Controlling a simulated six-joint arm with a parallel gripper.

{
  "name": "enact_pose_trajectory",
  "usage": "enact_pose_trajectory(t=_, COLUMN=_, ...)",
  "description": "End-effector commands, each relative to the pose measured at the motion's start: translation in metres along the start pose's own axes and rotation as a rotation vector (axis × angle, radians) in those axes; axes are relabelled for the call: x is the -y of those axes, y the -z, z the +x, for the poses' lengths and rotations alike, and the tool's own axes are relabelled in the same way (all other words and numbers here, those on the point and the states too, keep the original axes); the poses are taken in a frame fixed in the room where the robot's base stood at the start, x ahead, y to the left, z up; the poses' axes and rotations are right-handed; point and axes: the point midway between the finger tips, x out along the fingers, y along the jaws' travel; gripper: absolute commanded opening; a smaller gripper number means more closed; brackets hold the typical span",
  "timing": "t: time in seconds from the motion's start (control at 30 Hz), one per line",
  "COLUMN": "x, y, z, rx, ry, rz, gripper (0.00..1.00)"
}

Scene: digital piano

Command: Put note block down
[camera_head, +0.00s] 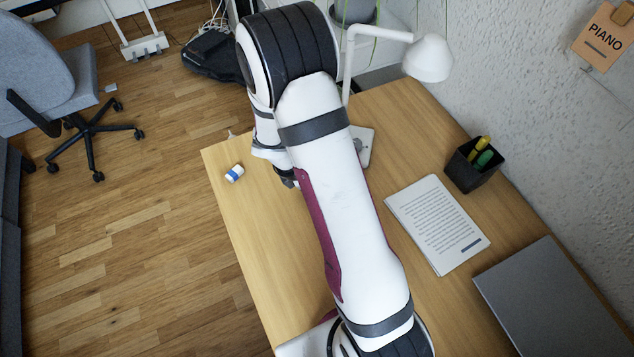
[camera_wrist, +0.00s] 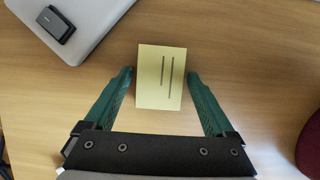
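The yellow note block (camera_wrist: 153,78), with two dark lines on its top, shows in the wrist view between the green fingers of my gripper (camera_wrist: 161,72). A thin strip of wood shows between the block and the left finger; the gap at the right fingertip is very narrow. My gripper looks open around the block, and the block appears to lie flat on the desk (camera_wrist: 240,50).
A grey flat panel (camera_wrist: 85,15) with a small black object (camera_wrist: 55,24) is beyond the block. In the head view, a white lamp (camera_head: 428,58), printed sheet (camera_head: 437,222), pen cup (camera_head: 472,168) and grey laptop-like slab (camera_head: 552,300) stand right; a blue-white eraser-like piece (camera_head: 234,173) lies left.

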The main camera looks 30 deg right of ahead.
Motion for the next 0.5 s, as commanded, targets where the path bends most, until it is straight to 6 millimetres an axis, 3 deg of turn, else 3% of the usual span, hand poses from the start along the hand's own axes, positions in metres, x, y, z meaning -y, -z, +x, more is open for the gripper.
enact_pose_trajectory(t=0.33, x=0.0, y=-0.001, z=-0.002, rx=0.0, ry=-0.001, rz=0.001, gripper=0.98)
enact_pose_trajectory(t=0.5, x=-0.001, y=-0.001, z=-0.031, rx=0.001, ry=-0.006, rz=0.002, gripper=0.98)
